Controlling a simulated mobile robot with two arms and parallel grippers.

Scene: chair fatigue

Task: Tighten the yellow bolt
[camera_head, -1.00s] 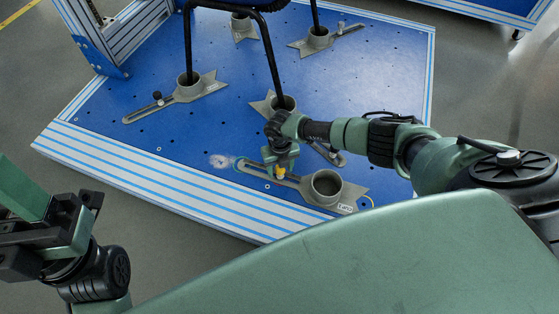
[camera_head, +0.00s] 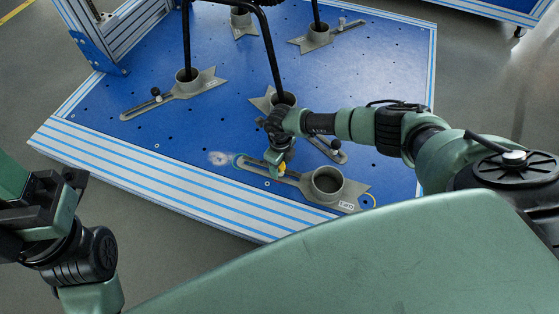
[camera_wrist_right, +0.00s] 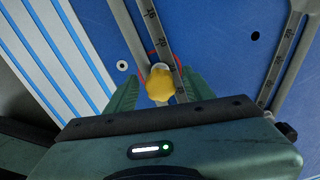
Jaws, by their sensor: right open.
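The yellow bolt (camera_head: 281,169) stands in the slot of the grey slotted clamp bracket (camera_head: 327,184) near the front edge of the blue platform. It also shows in the right wrist view (camera_wrist_right: 160,86), with a rounded, lobed knob head. My right gripper (camera_head: 278,165) is over it from above. In the right wrist view my right gripper (camera_wrist_right: 160,92) is open, with one green finger on each side of the bolt and small gaps between. My left gripper (camera_head: 45,210) is at the left edge, off the platform and partly cut off; its jaws are unclear.
The blue platform (camera_head: 130,140) has a striped front rail (camera_head: 150,185). Black chair legs (camera_head: 270,60) stand in other grey brackets behind my right gripper. Another bracket (camera_head: 175,95) with a black knob lies to the left. Grey floor is clear in front.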

